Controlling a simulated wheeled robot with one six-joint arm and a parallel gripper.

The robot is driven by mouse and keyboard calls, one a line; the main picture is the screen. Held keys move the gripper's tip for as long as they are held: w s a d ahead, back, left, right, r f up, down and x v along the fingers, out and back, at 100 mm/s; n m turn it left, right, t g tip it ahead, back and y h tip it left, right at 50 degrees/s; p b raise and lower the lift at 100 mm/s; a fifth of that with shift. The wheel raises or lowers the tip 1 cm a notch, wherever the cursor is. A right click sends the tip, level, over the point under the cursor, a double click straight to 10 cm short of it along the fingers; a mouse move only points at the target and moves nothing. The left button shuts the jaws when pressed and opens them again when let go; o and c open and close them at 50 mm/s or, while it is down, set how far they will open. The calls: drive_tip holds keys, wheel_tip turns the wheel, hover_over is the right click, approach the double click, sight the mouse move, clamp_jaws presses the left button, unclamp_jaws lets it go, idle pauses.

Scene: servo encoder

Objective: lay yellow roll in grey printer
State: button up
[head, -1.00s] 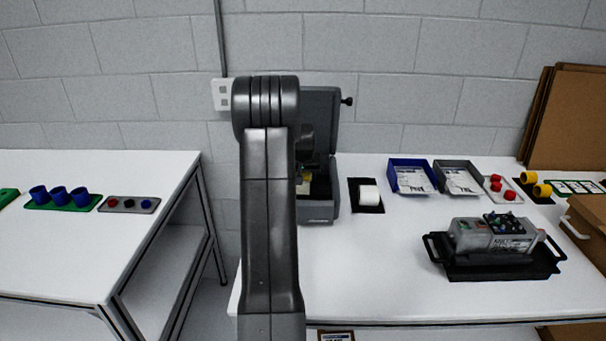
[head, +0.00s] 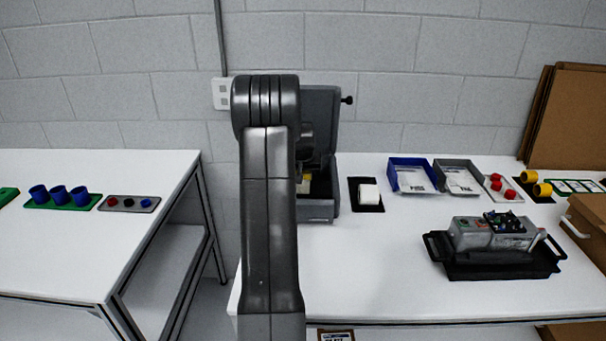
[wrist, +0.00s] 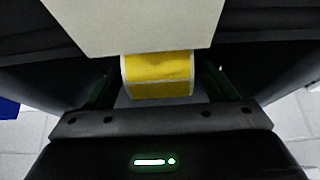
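The grey printer (head: 321,208) stands at the left end of the right table with its lid (head: 322,115) raised. My arm covers its left part. The yellow roll (wrist: 158,72) shows in the wrist view, yellow with white edges, between dark side walls. A small yellow patch of it (head: 303,186) shows inside the printer in the head view. My gripper (head: 304,158) is over the printer's opening, mostly hidden behind my arm. A pale block covers the top of the wrist view and hides the roll's upper edge. I cannot tell whether the fingers touch the roll.
A white roll (head: 369,194) sits on a black mat right of the printer. Blue (head: 411,176) and grey (head: 458,178) trays stand farther right. A black tray (head: 490,268) with a device is in front. The table's front middle is clear.

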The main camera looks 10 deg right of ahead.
drive_tip(key=b+v, duration=0.1)
drive_tip(key=v, duration=1.3)
drive_tip(key=shift+b, duration=0.3)
drive_tip(key=shift+f, duration=0.15)
drive_tip(key=p+x, duration=0.2)
drive_tip(key=x, duration=1.1)
drive_tip(key=shift+w+f, duration=0.3)
